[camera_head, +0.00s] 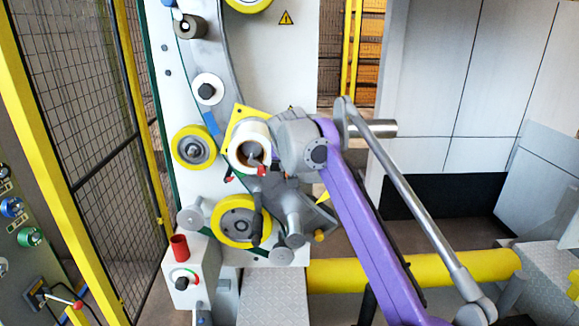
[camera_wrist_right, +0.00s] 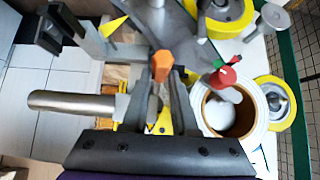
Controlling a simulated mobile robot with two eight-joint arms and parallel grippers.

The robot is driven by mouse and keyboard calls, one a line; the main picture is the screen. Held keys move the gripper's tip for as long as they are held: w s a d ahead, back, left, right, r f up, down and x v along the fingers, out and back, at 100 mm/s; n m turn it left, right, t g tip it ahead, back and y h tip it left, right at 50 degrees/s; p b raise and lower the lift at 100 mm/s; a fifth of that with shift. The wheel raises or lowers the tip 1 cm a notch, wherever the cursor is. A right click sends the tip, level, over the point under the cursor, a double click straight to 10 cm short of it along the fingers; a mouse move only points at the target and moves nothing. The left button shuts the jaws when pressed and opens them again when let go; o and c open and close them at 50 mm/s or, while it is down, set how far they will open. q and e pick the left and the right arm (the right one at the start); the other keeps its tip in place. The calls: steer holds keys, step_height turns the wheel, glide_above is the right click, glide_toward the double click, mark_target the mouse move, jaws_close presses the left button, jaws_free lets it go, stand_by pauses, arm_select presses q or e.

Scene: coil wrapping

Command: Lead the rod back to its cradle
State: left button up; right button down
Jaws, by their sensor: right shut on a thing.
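My right gripper (camera_wrist_right: 162,75) is shut on a small orange piece (camera_wrist_right: 161,64), seen between its fingertips in the right wrist view. A thick grey metal rod (camera_wrist_right: 70,103) lies level just left of the fingers, its left end free. I cannot tell whether the orange piece belongs to it. In the head view the rod (camera_head: 382,128) shows its free end right of my purple arm (camera_head: 365,220); my right fingers are hidden there behind the grey wrist. The cradle cannot be made out for certain. My left gripper is not in view.
A white roll (camera_head: 249,138) with a red-tipped lever and several yellow rollers (camera_head: 193,147) crowd the machine panel. A slanting grey jointed bar (camera_head: 410,195) crosses in front of the rod. A yellow tube (camera_head: 455,268) lies at lower right. A mesh fence (camera_head: 80,90) stands left.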

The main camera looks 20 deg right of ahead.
steer(key=shift+f+b, duration=0.4)
steer(key=shift+f, duration=1.1)
steer(key=shift+r, duration=0.1)
steer(key=c, duration=0.6)
jaws_free()
